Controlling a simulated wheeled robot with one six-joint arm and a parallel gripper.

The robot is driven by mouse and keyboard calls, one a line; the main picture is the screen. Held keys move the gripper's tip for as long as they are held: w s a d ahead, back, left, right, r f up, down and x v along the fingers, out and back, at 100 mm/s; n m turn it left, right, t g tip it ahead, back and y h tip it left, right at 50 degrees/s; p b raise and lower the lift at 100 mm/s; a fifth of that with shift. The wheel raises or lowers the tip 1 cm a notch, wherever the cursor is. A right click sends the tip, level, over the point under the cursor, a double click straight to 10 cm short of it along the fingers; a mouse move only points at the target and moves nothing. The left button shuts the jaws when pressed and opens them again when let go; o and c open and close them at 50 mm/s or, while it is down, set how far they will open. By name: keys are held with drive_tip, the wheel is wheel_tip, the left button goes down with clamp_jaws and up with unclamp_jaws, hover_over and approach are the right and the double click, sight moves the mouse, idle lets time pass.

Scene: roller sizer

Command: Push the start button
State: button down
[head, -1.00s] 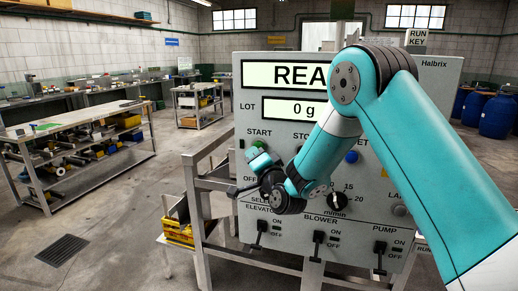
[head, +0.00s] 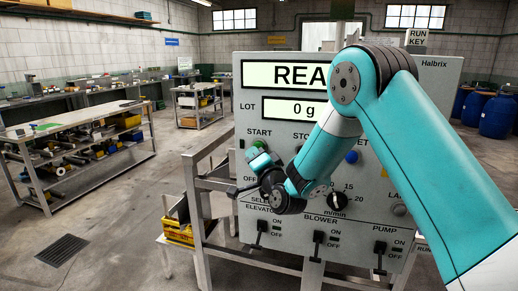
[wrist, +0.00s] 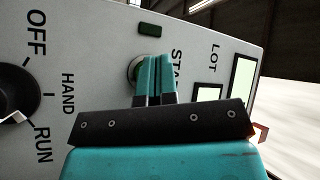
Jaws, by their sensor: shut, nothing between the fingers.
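The green start button (head: 260,145) sits under the START label at the left of the grey control panel (head: 420,95). In the wrist view the button (wrist: 134,72) shows beside my fingers, with a metal ring around it, partly hidden by them. My gripper (wrist: 154,58) is shut and empty, its two teal fingers side by side in front of the button. In the head view my gripper (head: 256,158) is just below the button. I cannot tell whether the fingertips touch it.
A dark selector knob (wrist: 20,92) marked OFF, HAND and RUN is nearby. A small dark green lamp (wrist: 150,29) is beside the button. A blue button (head: 351,157), a speed knob (head: 337,200) and several levers lie right and below. The display (head: 290,75) is partly hidden by my arm.

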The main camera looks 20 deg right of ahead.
drive_tip(key=shift+w, duration=0.1)
drive_tip(key=shift+w+d, duration=0.3)
drive_tip(key=shift+w+d, duration=0.25)
drive_tip(key=shift+w, duration=0.15)
idle(0.9)
drive_tip(key=shift+s+a, duration=0.6)
drive_tip(key=shift+s, duration=0.2)
drive_tip(key=shift+s+a, duration=0.7)
drive_tip(key=shift+s, duration=0.3)
drive_tip(key=shift+s+a, duration=0.7)
drive_tip(key=shift+s, duration=0.3)
